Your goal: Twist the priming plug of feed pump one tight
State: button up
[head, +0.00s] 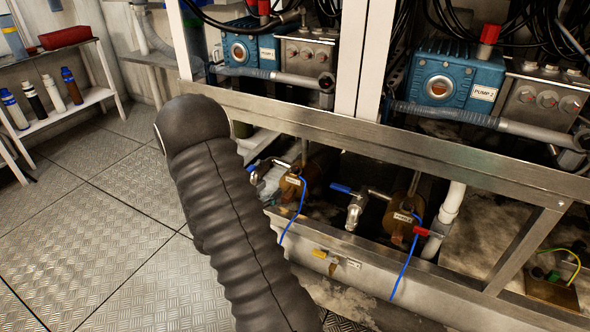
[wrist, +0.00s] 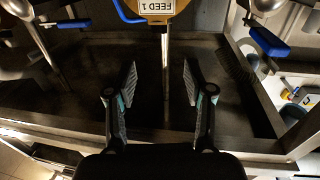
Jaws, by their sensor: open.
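In the wrist view, the yellow-brown body labelled FEED 1 (wrist: 155,6) is cut off by the top edge. My gripper (wrist: 159,75) is open and empty below it, its two fingers apart with a thin upright rod or pipe (wrist: 166,50) showing between and beyond them. I cannot pick out a priming plug in either view. In the head view, a brass-coloured pump body (head: 290,187) with a small tag and blue cable sits under the frame, partly behind my black-sleeved arm. My gripper is hidden in the head view.
A steel rail (head: 400,147) crosses above. Blue levers flank the fingers at the left (wrist: 75,24) and right (wrist: 268,41) in the wrist view.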

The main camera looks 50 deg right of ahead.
aim_at(294, 169)
jog(key=d, duration=0.4)
jog(key=w+d, duration=0.1)
jog(key=d, duration=0.8)
jog(key=shift+w+d, duration=0.3)
jog(key=shift+w, duration=0.05)
grip_shut()
